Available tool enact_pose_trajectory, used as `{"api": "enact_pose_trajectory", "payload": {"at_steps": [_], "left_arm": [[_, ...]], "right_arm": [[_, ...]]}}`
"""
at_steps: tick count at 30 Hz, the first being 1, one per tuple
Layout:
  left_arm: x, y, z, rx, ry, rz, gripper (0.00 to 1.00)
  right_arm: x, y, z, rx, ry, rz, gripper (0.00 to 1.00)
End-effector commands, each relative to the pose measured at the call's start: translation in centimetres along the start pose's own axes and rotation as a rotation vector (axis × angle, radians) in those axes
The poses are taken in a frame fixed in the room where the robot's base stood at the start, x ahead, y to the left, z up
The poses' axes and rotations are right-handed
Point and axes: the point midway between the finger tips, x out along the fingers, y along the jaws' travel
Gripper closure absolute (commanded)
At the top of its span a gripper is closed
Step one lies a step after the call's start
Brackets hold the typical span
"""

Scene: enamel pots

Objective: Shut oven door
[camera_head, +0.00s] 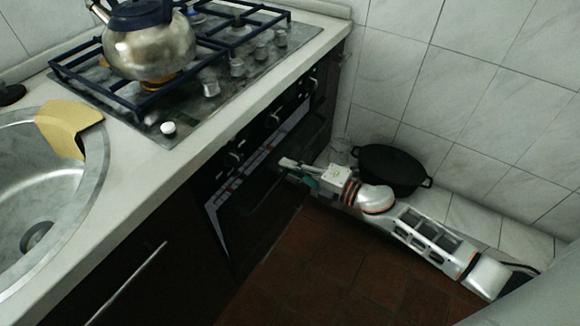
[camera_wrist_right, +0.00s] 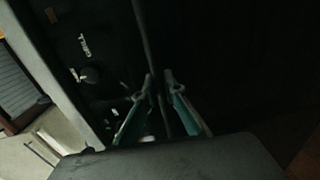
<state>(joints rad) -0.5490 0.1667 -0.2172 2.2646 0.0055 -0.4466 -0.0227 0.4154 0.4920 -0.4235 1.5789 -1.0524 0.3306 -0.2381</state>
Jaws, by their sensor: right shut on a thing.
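The black oven door (camera_head: 245,215) is in the oven front below the counter in the head view. It looks tilted slightly out at the top, but the dark picture hides the exact gap. My right gripper (camera_head: 285,163) reaches it from the right, at the door's upper edge. In the right wrist view, the gripper's teal-padded fingers (camera_wrist_right: 159,80) are closed around a thin dark bar, the oven door handle (camera_wrist_right: 146,35). Much of the handle is hidden in shadow in the head view. My left gripper does not show.
Oven knobs (camera_head: 236,157) line the front above the door. A kettle (camera_head: 150,45) stands on the gas hob (camera_head: 225,75). A black pot (camera_head: 392,168) stands by the tiled wall, behind my right arm. The brown floor (camera_head: 320,265) before the oven is clear.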

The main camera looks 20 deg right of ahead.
Motion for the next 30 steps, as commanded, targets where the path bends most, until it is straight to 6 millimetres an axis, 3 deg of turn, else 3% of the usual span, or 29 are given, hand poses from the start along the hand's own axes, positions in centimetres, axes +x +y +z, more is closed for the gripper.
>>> {"api": "enact_pose_trajectory", "payload": {"at_steps": [9, 19, 21, 22, 30], "left_arm": [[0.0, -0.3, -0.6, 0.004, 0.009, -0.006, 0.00], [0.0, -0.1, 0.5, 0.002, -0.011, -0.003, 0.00], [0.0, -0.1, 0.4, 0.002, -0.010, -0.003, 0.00], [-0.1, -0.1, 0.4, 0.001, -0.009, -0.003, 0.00], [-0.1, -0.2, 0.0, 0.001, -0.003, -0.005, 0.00]], "right_arm": [[4.4, 1.3, 0.1, -0.003, -0.002, 0.002, 1.00], [4.9, 1.3, 0.1, -0.002, -0.003, 0.002, 1.00], [4.9, 1.4, 0.1, -0.002, -0.002, 0.003, 0.77], [4.9, 1.4, 0.1, -0.002, -0.002, 0.003, 0.74], [4.9, 1.3, 0.0, -0.001, -0.001, 0.003, 0.74]]}}
